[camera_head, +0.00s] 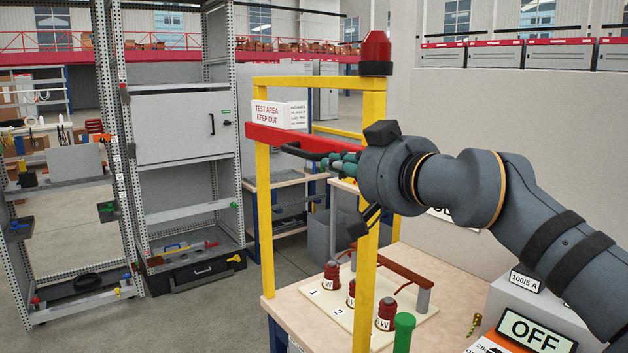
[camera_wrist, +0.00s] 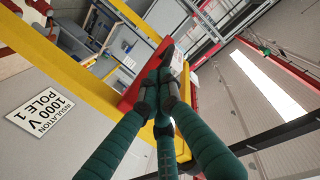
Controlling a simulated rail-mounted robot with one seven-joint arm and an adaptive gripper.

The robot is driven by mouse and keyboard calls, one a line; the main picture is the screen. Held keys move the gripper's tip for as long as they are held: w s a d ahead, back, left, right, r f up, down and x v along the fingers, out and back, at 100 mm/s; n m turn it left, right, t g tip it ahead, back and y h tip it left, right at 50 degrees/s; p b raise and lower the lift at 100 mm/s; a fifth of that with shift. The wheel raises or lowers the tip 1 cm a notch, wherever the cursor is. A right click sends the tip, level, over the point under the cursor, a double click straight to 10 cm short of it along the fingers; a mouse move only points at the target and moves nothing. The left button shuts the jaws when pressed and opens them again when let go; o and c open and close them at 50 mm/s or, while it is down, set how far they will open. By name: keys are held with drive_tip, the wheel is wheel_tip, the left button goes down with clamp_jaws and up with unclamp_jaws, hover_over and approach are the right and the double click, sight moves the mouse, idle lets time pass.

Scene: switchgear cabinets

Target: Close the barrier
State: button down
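The barrier is a red bar (camera_head: 300,140) across a yellow frame (camera_head: 263,200), with a white "TEST AREA KEEP OUT" sign (camera_head: 271,114) above it. The bar spans from the left post towards the right post. My gripper (camera_head: 338,160) is at the right part of the bar, in front of it. A dark curved piece (camera_head: 303,152) runs along the bar to the green fingers. In the wrist view the fingertips (camera_wrist: 163,85) come together over the red bar (camera_wrist: 140,82). The tips hide what lies between them, so I cannot tell whether they grip the dark piece.
A red beacon (camera_head: 375,53) tops the right yellow post (camera_head: 370,270), close to my wrist. The table (camera_head: 290,307) below carries red insulators (camera_head: 332,275) and a green post (camera_head: 403,333). An OFF sign (camera_head: 529,328) is at lower right. Grey cabinets (camera_head: 185,128) stand behind at left.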

sight(318, 142)
drive_tip(key=s+d+r+t+y, duration=0.1)
drive_tip(key=s+r, duration=0.3)
drive_tip(key=r, duration=0.5)
drive_tip(key=shift+n, duration=0.7)
drive_tip(key=p+x, duration=0.1)
drive_tip(key=x, duration=0.2)
drive_tip(key=f+p+x, duration=0.1)
drive_tip(key=x, duration=0.3)
drive_tip(key=f+p+x, duration=0.1)
drive_tip(key=x, duration=0.2)
drive_tip(key=shift+w+a+f+p, duration=0.1)
drive_tip(key=shift+w+f+p, duration=0.1)
drive_tip(key=shift+w+p, duration=0.2)
drive_tip(key=f, duration=0.1)
drive_tip(key=s+f+b, duration=0.1)
drive_tip(key=f, duration=0.1)
drive_tip(key=shift+s+d+f, duration=0.3)
drive_tip(key=shift+d+f, duration=0.1)
